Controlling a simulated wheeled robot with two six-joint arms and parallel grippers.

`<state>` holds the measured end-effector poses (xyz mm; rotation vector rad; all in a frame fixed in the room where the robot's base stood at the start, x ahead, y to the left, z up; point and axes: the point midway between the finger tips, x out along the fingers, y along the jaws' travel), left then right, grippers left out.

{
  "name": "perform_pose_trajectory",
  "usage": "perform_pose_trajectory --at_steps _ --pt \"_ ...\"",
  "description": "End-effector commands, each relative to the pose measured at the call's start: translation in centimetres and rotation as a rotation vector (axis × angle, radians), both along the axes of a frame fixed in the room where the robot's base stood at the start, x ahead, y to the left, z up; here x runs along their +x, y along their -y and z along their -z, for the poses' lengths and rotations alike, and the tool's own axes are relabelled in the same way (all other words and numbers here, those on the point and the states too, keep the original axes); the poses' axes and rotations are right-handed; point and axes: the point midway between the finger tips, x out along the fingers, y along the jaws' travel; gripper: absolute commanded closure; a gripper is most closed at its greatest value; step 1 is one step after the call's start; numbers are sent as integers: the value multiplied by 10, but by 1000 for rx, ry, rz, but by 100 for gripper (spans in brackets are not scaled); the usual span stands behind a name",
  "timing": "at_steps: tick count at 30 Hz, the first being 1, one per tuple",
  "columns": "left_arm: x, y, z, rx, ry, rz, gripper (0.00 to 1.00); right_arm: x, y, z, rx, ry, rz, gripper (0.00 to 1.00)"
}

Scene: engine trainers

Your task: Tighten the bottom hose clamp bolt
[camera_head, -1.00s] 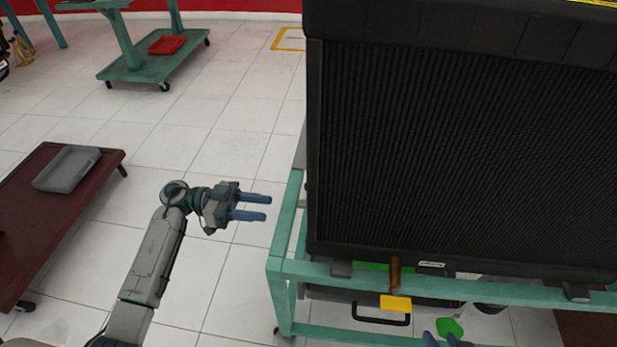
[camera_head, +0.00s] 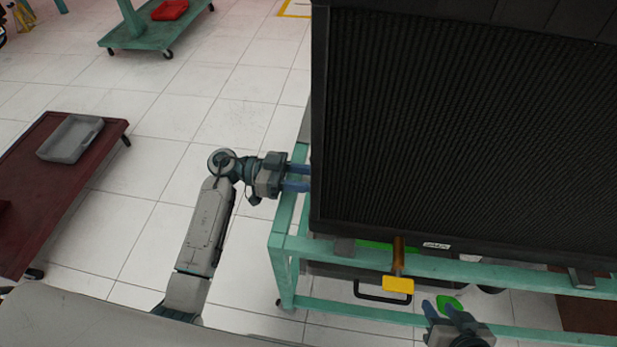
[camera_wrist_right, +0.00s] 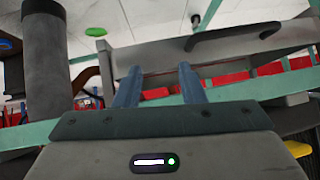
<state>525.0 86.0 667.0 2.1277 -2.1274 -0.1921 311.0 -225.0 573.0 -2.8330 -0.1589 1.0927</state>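No hose clamp or bolt can be made out in either view. My left gripper (camera_head: 304,178) is at the left edge of the black radiator (camera_head: 460,130), its two blue fingers apart and pointing right; its tips meet the radiator's edge in the picture, and I cannot tell if they touch. My right gripper (camera_head: 444,303) is low in front of the green frame, below the radiator, with its fingers apart. In the right wrist view its fingers (camera_wrist_right: 160,85) are apart with nothing seen between them. A dark upright cylinder (camera_wrist_right: 45,65), perhaps a hose, stands left of them.
The teal stand (camera_head: 340,312) carries the radiator. A yellow-ended part with a brown shaft (camera_head: 398,284) hangs at its front rail. A green disc (camera_head: 449,302) is beside my right gripper. A dark red cart (camera_head: 30,215) with a grey tray (camera_head: 70,139) stands left; tiled floor lies between.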

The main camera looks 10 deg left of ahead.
Motion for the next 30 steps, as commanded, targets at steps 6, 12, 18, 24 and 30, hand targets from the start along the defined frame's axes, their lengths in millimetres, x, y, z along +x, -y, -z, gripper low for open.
perform_pose_trajectory --at_steps 6,12,18,24,30 --pt "0 3 0 0 1 0 61 0 0 0 1 3 1 64" --pt "0 3 0 0 1 0 82 0 0 0 1 3 1 64" --pt "0 2 0 0 2 0 100 0 0 0 1 1 1 64" --pt "0 2 -3 0 88 0 100 0 2 -8 -26 -48 -10 64" --pt "-1 2 -2 0 291 0 100 -6 9 -13 -74 -137 -24 64"
